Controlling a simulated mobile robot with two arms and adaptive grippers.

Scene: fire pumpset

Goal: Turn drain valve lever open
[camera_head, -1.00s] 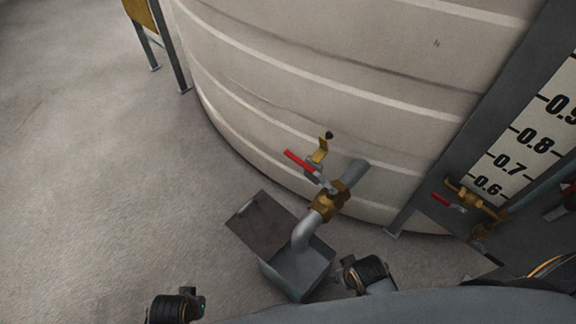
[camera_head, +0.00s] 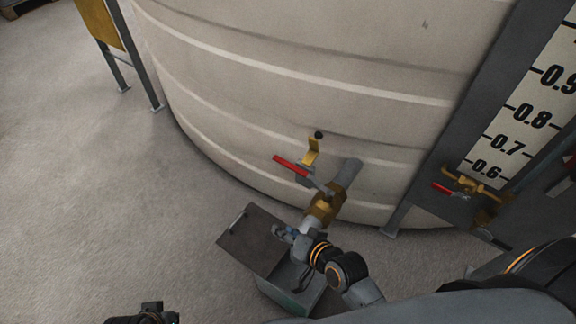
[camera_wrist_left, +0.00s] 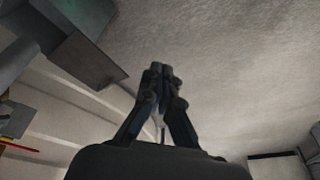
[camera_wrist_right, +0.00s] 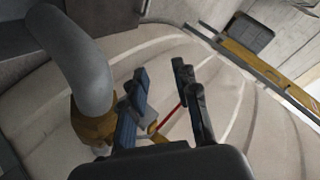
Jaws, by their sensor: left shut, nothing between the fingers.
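The drain valve (camera_head: 325,208) is a brass body on a grey pipe from the tank's lower wall. Its red lever (camera_head: 290,165) points up-left, near a yellow bracket (camera_head: 312,152). My right gripper (camera_head: 283,232) is below and left of the valve, over the open metal box, apart from the lever. In the right wrist view my right gripper (camera_wrist_right: 165,85) is open and empty; the red lever (camera_wrist_right: 170,116) shows beyond and between its fingers, beside the brass valve (camera_wrist_right: 92,128). My left gripper (camera_wrist_left: 160,72) is shut and empty over the floor in the left wrist view.
The large cream tank (camera_head: 300,70) fills the back. The metal box (camera_head: 285,300) stands under the pipe outlet, its lid (camera_head: 250,238) open leftward. A second valve with a red lever (camera_head: 443,189) sits by the level gauge (camera_head: 515,130) at right.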

